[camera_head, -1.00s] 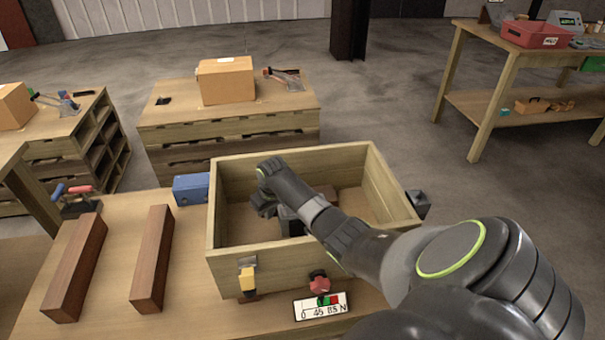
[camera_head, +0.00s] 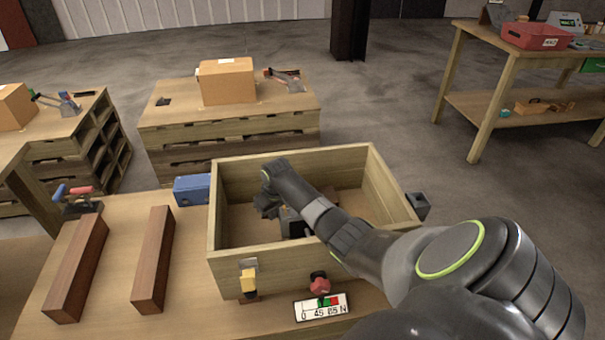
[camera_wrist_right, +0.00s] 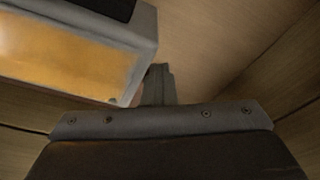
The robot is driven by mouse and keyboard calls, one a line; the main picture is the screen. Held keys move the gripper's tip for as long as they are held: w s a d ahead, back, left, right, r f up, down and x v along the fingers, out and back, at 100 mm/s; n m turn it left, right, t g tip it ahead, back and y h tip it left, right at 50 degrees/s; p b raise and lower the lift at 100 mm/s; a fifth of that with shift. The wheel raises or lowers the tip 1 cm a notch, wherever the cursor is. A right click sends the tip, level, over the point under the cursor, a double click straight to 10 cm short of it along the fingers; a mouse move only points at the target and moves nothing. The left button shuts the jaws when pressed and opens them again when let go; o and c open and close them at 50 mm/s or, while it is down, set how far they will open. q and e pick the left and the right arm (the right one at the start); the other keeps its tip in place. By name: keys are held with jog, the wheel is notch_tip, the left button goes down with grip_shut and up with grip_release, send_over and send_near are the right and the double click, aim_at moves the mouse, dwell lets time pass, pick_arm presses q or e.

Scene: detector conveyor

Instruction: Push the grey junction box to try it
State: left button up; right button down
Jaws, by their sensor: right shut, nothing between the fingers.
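A grey box (camera_head: 292,224), which looks like the junction box, sits inside the open wooden crate (camera_head: 228,262), partly hidden by my right arm. In the right wrist view a grey box with an orange-yellow face (camera_wrist_right: 142,30) fills the upper left. My right gripper (camera_head: 266,207) is down in the crate, left of the grey box. Its fingers (camera_wrist_right: 158,85) are shut and empty, close beside the box's lower corner; I cannot tell whether they touch it. My left gripper is not in view.
A blue box (camera_head: 191,190) stands left of the crate, and a dark grey block (camera_head: 417,205) is at its right. Two brown bars (camera_head: 153,260) lie on the left of the table. A force scale (camera_head: 321,307) is in front. The crate walls surround my gripper.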

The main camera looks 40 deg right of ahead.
jog(key=shift+s+d+f+p, duration=0.2)
jog(key=shift+s+d+p, duration=0.15)
jog(key=shift+p, duration=0.3)
dwell(2.6)
jog(key=shift+w+a, duration=0.1)
jog(key=shift+w+a, duration=0.55)
jog(key=shift+a, duration=0.25)
jog(key=shift+w+a+r, duration=0.15)
jog(key=shift+a+r, duration=0.1)
notch_tip(320, 180, up, 10)
jog(key=p, duration=1)
jog(key=shift+p, duration=0.3)
jog(key=shift+w+a, duration=0.1)
jog(key=shift+f, duration=0.1)
